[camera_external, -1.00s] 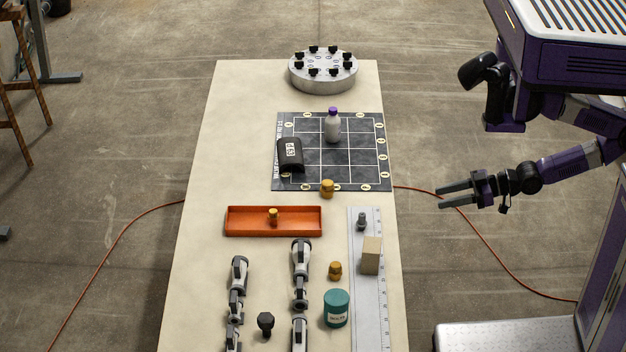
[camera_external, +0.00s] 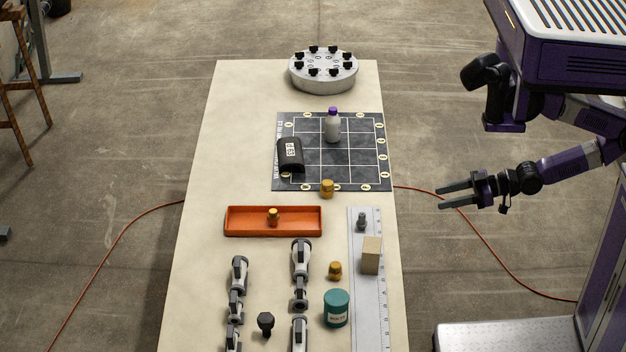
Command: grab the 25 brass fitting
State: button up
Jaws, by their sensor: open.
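Three brass-coloured fittings show in the external view. One fitting (camera_external: 327,188) stands at the front edge of the dark grid mat. Another fitting (camera_external: 335,270) stands on the bare table left of the ruler. A smaller fitting (camera_external: 273,216) is in the orange tray (camera_external: 235,222). I cannot read any size number on them, so I cannot tell which is the 25. My gripper (camera_external: 440,198) is open and empty, right of the table and clear of its edge, with its fingers pointing left. It touches none of the fittings.
The grid mat (camera_external: 348,172) carries a white bottle (camera_external: 332,127) and a black case (camera_external: 290,155). A ruler (camera_external: 369,310), a wooden block (camera_external: 371,256), a grey fitting (camera_external: 361,221), a teal jar (camera_external: 336,308) and grey pipe parts (camera_external: 301,258) fill the front. A round holder (camera_external: 323,75) stands behind.

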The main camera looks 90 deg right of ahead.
jog(key=shift+o, duration=0.9)
